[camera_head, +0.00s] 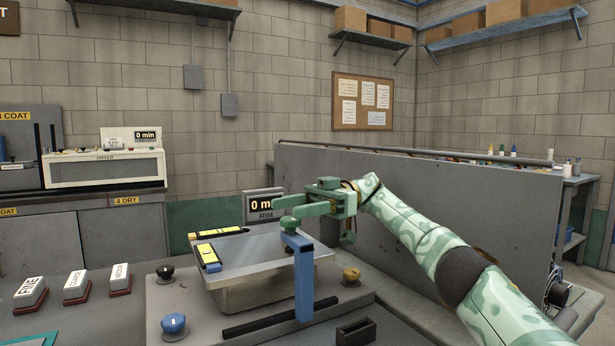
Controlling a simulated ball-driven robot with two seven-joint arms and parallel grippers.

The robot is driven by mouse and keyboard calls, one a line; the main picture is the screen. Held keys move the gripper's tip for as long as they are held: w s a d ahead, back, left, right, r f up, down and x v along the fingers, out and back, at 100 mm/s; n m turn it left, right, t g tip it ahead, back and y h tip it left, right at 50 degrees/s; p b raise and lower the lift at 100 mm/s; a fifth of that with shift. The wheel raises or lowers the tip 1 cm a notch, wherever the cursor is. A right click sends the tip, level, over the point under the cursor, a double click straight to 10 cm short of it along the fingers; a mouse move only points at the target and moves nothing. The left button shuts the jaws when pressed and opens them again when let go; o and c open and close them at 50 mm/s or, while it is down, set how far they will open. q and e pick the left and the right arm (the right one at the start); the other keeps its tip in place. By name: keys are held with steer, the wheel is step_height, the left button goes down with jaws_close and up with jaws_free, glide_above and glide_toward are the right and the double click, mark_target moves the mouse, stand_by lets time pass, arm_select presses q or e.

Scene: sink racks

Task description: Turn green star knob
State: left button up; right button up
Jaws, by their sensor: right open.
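A green knob (289,223) sits on top of a blue upright post (304,280) at the front of a metal basin (255,292). Its outline is small and partly covered, so I cannot make out a star shape. My right gripper (285,207) reaches in from the right, with its fingers pointing left just above the knob. The gripper is open. I cannot tell whether a finger touches the knob. My left gripper is not in view.
A black knob (165,271), a blue knob (174,323) and a yellow knob (351,275) stand around the basin. Labelled blocks (76,285) lie at left. A grey partition (430,210) rises behind my right arm.

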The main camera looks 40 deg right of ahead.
steer(key=r+p, duration=0.1)
steer(key=s+r+p, duration=0.1)
steer(key=s+a+r+p, duration=0.1)
steer(key=r, duration=0.1)
steer(key=shift+s, duration=0.1)
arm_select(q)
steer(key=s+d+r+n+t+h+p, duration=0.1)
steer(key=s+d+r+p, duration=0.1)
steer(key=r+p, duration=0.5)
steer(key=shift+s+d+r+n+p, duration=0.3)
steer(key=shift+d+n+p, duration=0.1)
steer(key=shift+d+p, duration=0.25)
arm_select(e)
steer(key=s+a+r, duration=0.6)
steer(key=s, duration=0.3)
steer(key=shift+s+a, duration=0.25)
steer(key=shift+s, duration=0.15)
